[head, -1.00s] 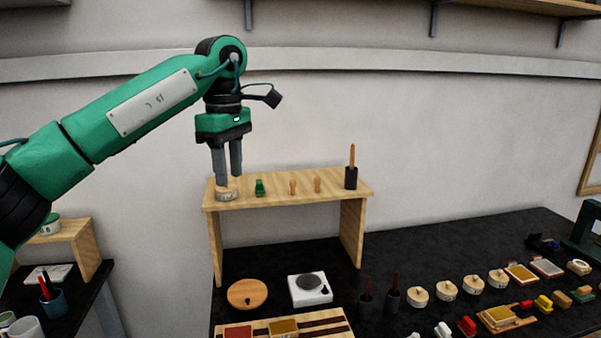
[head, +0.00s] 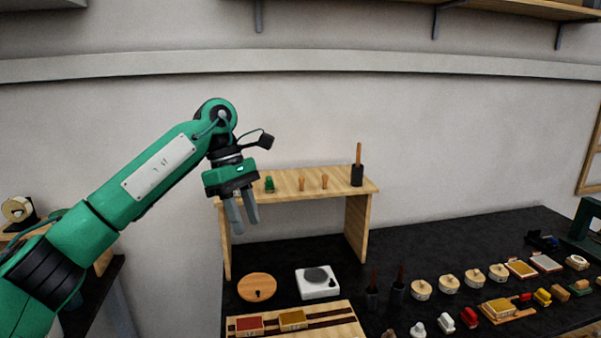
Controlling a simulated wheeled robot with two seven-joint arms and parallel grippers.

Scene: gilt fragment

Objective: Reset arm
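My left arm comes in from the left in the head view, and its gripper (head: 244,226) hangs in front of the left end of a small wooden shelf (head: 340,186). Its two grey fingers point down, stand apart and show nothing between them, so it is open and empty. The gripper hides the left end of the shelf top, including the place where a round wooden piece stood earlier. My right gripper is not in view.
On the shelf stand a green piece (head: 269,184), two small wooden pegs and a dark holder (head: 357,175) with a wooden handle. The black table (head: 420,235) below carries a round wooden board (head: 257,287), a white scale-like device (head: 317,283) and several small items at right.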

